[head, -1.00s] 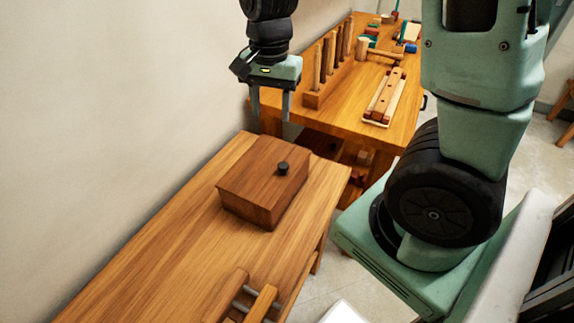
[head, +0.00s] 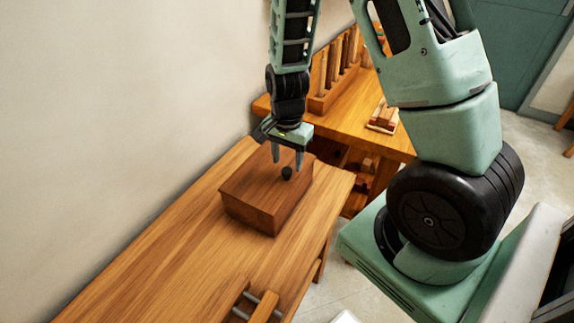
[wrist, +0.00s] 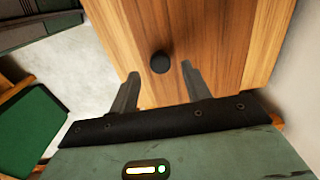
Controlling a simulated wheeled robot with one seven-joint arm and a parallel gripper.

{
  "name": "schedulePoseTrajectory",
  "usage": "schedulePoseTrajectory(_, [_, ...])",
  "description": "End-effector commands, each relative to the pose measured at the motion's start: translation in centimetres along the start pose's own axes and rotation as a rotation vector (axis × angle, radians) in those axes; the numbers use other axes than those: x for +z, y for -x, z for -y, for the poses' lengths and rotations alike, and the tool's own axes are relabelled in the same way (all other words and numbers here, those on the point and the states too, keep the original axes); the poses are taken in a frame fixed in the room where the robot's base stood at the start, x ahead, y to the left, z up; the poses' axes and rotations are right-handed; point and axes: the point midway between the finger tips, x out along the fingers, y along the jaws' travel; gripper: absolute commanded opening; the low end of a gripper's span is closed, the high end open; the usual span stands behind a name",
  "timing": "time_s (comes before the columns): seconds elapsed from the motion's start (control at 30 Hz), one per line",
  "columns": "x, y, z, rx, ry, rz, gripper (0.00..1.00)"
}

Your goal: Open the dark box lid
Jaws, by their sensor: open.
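The dark box (head: 248,211) is a reddish-brown wooden box on a wooden bench (head: 190,245). Its lid (head: 250,182) lies flat and shut, with a small round black knob (head: 287,173) on top. My gripper (head: 287,163) points down over the box, its two fingers apart and empty. In the head view the fingertips are just at or above the knob, on either side of it. In the wrist view the knob (wrist: 160,62) shows between and slightly beyond the fingertips. I cannot tell whether a finger touches the knob or lid.
A second wooden table (head: 345,122) with a rack of upright handles (head: 335,72) stands behind the box. The wall is close on the left.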

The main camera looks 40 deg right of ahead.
Motion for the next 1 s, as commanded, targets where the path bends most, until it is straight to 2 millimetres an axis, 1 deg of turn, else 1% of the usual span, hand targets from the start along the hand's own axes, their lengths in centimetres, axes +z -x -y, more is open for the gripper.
schedulePoseTrajectory(0.03, [0.0, -0.8, -0.1, 0.003, -0.001, 0.002, 0.48])
schedulePoseTrajectory(0.2, [0.0, -2.2, 0.0, 0.001, 0.000, 0.000, 0.48])
schedulePoseTrajectory(0.53, [0.0, -2.5, 0.1, -0.001, 0.001, 0.000, 0.48])
schedulePoseTrajectory(0.57, [0.0, -2.5, 0.1, -0.001, 0.001, 0.000, 0.45])
schedulePoseTrajectory(0.6, [0.0, -2.5, 0.1, -0.001, 0.001, 0.000, 0.34])
schedulePoseTrajectory(0.67, [0.0, -2.5, 0.1, -0.001, 0.001, 0.000, 0.17])
schedulePoseTrajectory(0.7, [0.0, -2.5, 0.1, -0.001, 0.001, 0.000, 0.06])
schedulePoseTrajectory(0.73, [0.0, -2.5, 0.1, -0.001, 0.001, 0.000, 0.00])
schedulePoseTrajectory(1.0, [0.0, -2.0, 0.2, 0.012, 0.002, -0.001, 0.00])
